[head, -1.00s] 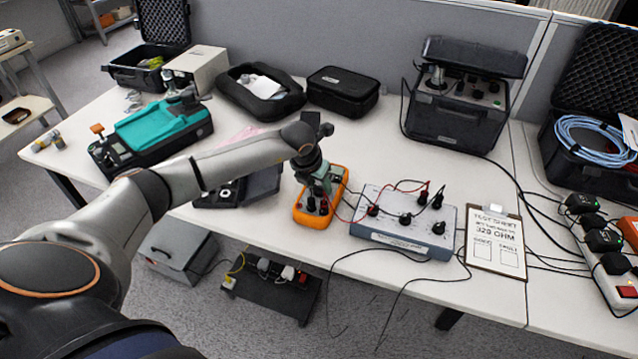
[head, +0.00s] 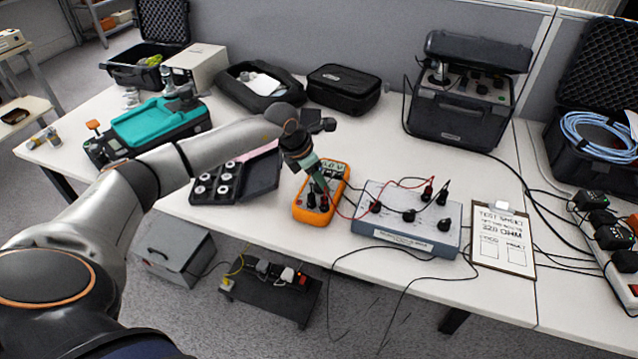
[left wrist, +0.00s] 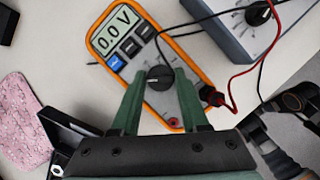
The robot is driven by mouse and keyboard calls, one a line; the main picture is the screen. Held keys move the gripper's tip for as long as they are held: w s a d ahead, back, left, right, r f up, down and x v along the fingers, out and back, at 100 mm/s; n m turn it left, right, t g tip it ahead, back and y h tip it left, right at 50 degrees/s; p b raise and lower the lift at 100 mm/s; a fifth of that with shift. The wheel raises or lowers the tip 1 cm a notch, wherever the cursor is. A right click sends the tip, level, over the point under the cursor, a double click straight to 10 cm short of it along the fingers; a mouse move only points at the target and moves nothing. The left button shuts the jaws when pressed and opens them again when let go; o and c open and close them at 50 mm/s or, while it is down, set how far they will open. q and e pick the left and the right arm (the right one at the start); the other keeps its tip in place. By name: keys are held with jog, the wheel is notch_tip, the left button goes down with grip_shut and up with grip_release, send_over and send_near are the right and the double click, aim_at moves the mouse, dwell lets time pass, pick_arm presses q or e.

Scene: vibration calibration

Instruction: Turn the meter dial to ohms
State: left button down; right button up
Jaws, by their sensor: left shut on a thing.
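The orange meter (head: 312,214) lies on the table in the head view, in front of my left arm. The black round dial (left wrist: 159,77) sits under the buttons. My left gripper (head: 318,184), with green fingers, comes down at a tilt over the meter. In the left wrist view the left gripper (left wrist: 160,82) is shut on the dial, one finger on each side. My right gripper is out of view.
A grey box with knobs (head: 395,229) stands right of the meter, with red and black leads running to it. A clipboard (head: 503,262) lies further right. A dark tray (head: 262,172) with round parts lies left of the meter.

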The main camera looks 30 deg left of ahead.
pick_arm(q)
jog(key=shift+m+h+b, duration=0.4)
jog(key=shift+m+b, duration=0.05)
jog(key=shift+m, duration=0.55)
jog(key=shift+a+g, duration=0.1)
jog(key=shift+g, duration=0.2)
jog(key=shift+c, duration=2)
grip_release()
jog(key=v, duration=1.2)
jog(key=shift+r, duration=0.3)
jog(key=shift+c, duration=0.2)
